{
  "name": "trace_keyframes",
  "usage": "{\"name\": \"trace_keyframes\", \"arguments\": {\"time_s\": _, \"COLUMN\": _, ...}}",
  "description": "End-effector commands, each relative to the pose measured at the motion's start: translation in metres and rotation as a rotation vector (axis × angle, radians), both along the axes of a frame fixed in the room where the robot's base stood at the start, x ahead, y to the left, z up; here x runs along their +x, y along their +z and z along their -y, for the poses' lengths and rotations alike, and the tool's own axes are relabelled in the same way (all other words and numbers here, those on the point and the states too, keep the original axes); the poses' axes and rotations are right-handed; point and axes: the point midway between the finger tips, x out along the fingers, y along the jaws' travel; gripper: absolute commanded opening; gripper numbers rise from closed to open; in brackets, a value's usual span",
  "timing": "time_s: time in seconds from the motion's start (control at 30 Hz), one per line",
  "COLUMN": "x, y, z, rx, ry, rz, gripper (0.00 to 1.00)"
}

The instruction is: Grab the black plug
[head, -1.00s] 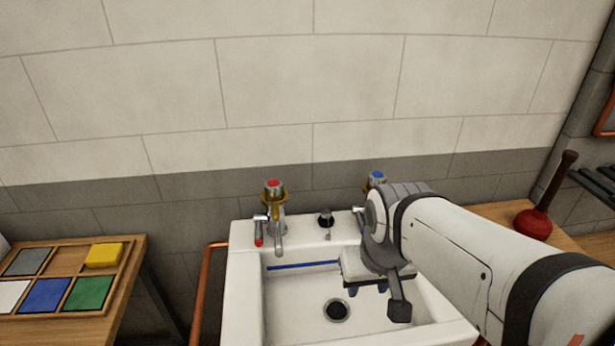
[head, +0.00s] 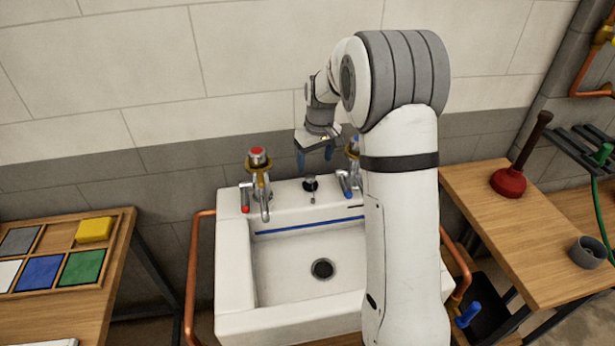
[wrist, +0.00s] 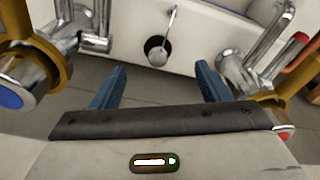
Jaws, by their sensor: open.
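The black plug (head: 310,184) sits on the back ledge of the white sink, between the two taps. It also shows in the wrist view as a dark round piece (wrist: 157,50) with a metal stem or link on it. My gripper (head: 314,160) is above the ledge, pointing down, just over the plug in the head view. In the wrist view its two blue fingers (wrist: 160,78) are apart with nothing between them, and the plug appears beyond their tips, roughly centred.
The red-topped tap (head: 258,172) stands left of the plug. The blue-topped tap (head: 352,150) stands right, partly hidden by my arm. The sink basin (head: 285,268) is empty, with a dark drain hole (head: 322,269). A plunger (head: 510,180) stands on the right bench.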

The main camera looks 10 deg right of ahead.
Motion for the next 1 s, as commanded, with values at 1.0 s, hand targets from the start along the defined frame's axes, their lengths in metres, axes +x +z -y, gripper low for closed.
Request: {"name": "trace_keyframes", "arguments": {"time_s": 1.0, "x": 0.031, "y": -0.098, "z": -0.005, "rx": 0.001, "ry": 0.029, "rz": -0.007, "gripper": 0.69}}
